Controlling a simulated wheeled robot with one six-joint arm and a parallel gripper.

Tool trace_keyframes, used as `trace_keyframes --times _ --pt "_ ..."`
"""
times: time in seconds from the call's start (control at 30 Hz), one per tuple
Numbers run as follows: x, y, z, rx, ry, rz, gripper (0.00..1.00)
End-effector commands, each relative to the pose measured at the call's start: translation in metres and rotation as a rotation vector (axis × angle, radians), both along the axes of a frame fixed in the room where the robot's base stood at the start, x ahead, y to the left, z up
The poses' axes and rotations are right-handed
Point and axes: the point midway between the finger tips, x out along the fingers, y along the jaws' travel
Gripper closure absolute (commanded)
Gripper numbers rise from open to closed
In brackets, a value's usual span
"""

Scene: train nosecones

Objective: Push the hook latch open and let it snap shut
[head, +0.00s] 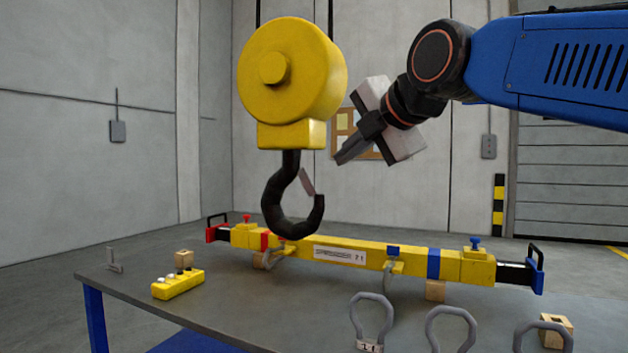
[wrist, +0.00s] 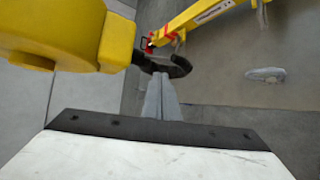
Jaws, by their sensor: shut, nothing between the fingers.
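The black crane hook (head: 290,205) hangs below the yellow hook block (head: 290,85). Its grey latch (head: 307,182) is a short bar across the hook's mouth, with its lower end near the hook tip. My gripper (head: 340,160) is shut and empty, to the right of and a little above the latch, with a gap between them in the head view. In the wrist view my shut fingers (wrist: 161,85) point toward the hook (wrist: 178,66) and overlap part of it. The latch cannot be made out there. The yellow block (wrist: 60,35) fills the upper left.
A yellow lifting beam (head: 370,254) lies across the table (head: 240,310) below the hook. Several grey shackles (head: 452,322) stand along the table's front right. A yellow button box (head: 178,284) lies at left. The space around my gripper is free in the head view.

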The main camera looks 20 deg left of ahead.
Motion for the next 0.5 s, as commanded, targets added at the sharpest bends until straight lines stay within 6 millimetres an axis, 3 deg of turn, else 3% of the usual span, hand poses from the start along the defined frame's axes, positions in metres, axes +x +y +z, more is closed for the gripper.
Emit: trace_keyframes --times 0.5 --pt "0.0055 0.0076 -0.0029 -0.001 -0.003 0.003 1.0"
